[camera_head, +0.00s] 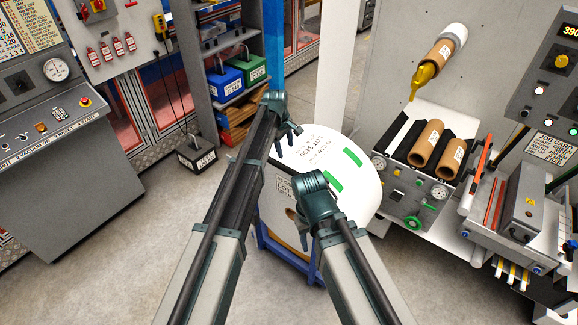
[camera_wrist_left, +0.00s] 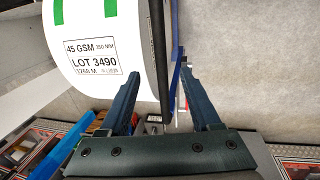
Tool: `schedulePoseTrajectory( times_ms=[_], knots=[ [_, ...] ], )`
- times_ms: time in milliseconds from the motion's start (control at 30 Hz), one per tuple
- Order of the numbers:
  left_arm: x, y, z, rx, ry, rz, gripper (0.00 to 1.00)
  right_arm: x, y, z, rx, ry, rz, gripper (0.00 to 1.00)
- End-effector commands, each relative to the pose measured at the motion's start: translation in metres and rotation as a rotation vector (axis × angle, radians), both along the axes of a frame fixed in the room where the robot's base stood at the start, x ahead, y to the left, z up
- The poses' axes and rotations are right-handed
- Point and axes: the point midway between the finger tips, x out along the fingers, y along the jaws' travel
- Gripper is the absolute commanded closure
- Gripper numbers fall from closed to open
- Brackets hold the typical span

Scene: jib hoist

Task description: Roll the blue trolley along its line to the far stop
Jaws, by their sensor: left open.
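A blue frame (camera_head: 267,242) shows low under a large white roll (camera_head: 335,165) in the head view. I take it for the blue trolley, but my arms and the roll hide most of it. A blue strip (camera_wrist_left: 177,75) also shows beside the roll's edge in the left wrist view. My left gripper (camera_head: 288,133) is by the roll's far left side. In the left wrist view its jaws (camera_wrist_left: 160,72) are open, with the roll's dark edge and the blue strip in line between them; contact cannot be told. My right gripper (camera_head: 303,228) is small and partly hidden in front of the roll. The far stop cannot be made out.
A grey control console (camera_head: 60,150) stands at the left. A shelf holds a blue box (camera_head: 226,84) and a green box (camera_head: 252,68). A dark weight block (camera_head: 197,158) sits on the floor. A machine with brown cores (camera_head: 425,143) stands right. Floor at the lower left is clear.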

Motion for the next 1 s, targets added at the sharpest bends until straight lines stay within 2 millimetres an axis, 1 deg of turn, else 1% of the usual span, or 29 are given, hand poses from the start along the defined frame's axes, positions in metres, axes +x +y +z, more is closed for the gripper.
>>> schedulePoseTrajectory(
  times_ms=[267,1000],
  knots=[
    [0.003,-0.002,-0.023,0.001,0.001,-0.002,0.36,0.000,0.000,-0.023,0.000,-0.001,-0.001,0.50],
    [0.019,-0.014,-0.123,0.001,0.001,-0.002,0.36,0.001,0.000,-0.123,-0.001,-0.003,0.004,0.50]
  ],
)
